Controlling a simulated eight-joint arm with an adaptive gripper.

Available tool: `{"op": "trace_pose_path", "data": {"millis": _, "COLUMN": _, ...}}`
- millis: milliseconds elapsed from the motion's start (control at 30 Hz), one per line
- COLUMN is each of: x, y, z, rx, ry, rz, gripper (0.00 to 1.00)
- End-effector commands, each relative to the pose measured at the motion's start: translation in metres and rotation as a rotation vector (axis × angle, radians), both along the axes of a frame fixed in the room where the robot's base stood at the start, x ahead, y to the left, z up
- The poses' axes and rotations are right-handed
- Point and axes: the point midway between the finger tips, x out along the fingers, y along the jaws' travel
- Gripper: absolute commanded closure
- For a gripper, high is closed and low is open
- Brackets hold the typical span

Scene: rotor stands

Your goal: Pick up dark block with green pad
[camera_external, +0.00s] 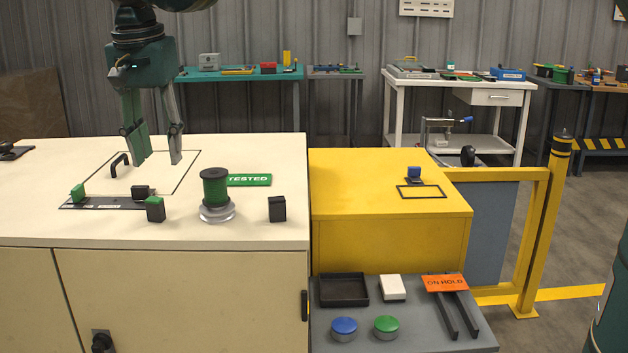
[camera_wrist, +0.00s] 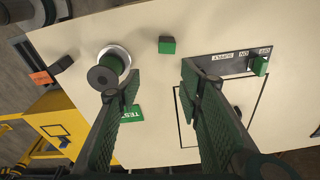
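The dark block with a green pad (camera_external: 155,208) stands on the cream bench top, in front of the right end of a dark switch panel (camera_external: 110,204). In the wrist view the block (camera_wrist: 167,45) shows its green face, beyond the fingertips and clear of them. My gripper (camera_external: 156,156) is open and empty above the bench, behind the block in the external view. In the wrist view my gripper (camera_wrist: 160,82) has its two fingers spread wide, with bare bench between them.
A green spool (camera_external: 215,187) on a clear round base and a plain dark block (camera_external: 277,208) stand to the right. A green TESTED plate (camera_external: 249,180) lies behind. The panel bears a green-topped part (camera_external: 78,192). A black handle (camera_external: 119,165) sits inside an outlined square.

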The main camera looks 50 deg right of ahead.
Motion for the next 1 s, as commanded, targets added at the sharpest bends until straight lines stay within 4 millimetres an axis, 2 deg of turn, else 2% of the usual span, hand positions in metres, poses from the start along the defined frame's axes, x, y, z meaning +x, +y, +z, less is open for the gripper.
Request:
{"op": "trace_pose_path", "data": {"millis": 100, "x": 0.001, "y": 0.017, "z": -0.016, "rx": -0.008, "ry": 0.005, "rz": -0.021, "gripper": 0.63}}
{"op": "trace_pose_path", "data": {"millis": 300, "x": 0.001, "y": 0.029, "z": -0.028, "rx": -0.014, "ry": 0.009, "rz": -0.043, "gripper": 0.63}}
{"op": "trace_pose_path", "data": {"millis": 700, "x": 0.001, "y": 0.029, "z": -0.03, "rx": -0.014, "ry": 0.01, "rz": -0.045, "gripper": 0.63}}
{"op": "trace_pose_path", "data": {"millis": 1000, "x": 0.003, "y": 0.027, "z": -0.05, "rx": -0.014, "ry": 0.009, "rz": -0.045, "gripper": 0.63}}
